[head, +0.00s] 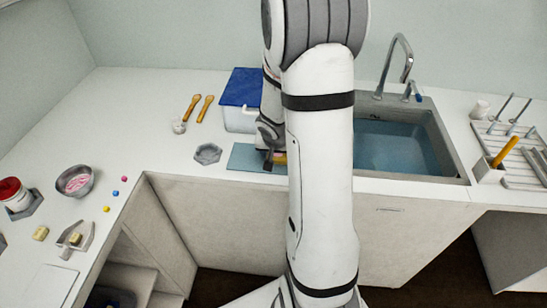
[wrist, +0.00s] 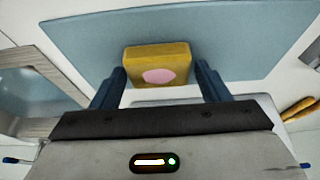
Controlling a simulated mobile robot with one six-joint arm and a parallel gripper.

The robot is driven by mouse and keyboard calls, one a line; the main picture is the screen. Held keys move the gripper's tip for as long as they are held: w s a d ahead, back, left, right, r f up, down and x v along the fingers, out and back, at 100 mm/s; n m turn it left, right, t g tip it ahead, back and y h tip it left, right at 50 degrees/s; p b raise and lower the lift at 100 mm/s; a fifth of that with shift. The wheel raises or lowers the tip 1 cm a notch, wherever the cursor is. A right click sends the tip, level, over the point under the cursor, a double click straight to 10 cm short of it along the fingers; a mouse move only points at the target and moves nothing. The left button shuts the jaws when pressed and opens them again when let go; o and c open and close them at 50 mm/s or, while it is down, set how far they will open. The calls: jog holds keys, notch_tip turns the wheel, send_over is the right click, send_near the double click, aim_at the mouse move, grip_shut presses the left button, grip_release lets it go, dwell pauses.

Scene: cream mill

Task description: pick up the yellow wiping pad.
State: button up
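The yellow wiping pad (wrist: 158,55) has a pink oval spot on its near face and lies on a flat blue mat (wrist: 90,40). In the head view, only a small part of the pad (head: 280,158) shows beside my arm, on the same mat (head: 243,160). My gripper (wrist: 160,72) is open, with one dark finger on each side of the pad's near end. A narrow gap seems to remain at each finger. In the head view my gripper (head: 268,155) is over the mat, partly hidden by my arm.
A white box with a blue lid (head: 241,88) stands behind the mat. A grey hexagonal dish (head: 208,153) and wooden spoons (head: 205,108) are to the left. The sink (head: 455,150) is to the right; its edge shows in the wrist view (wrist: 50,85). The counter's front edge is close.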

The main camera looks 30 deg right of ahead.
jog(key=c, duration=0.7)
jog(key=shift+o, duration=0.2)
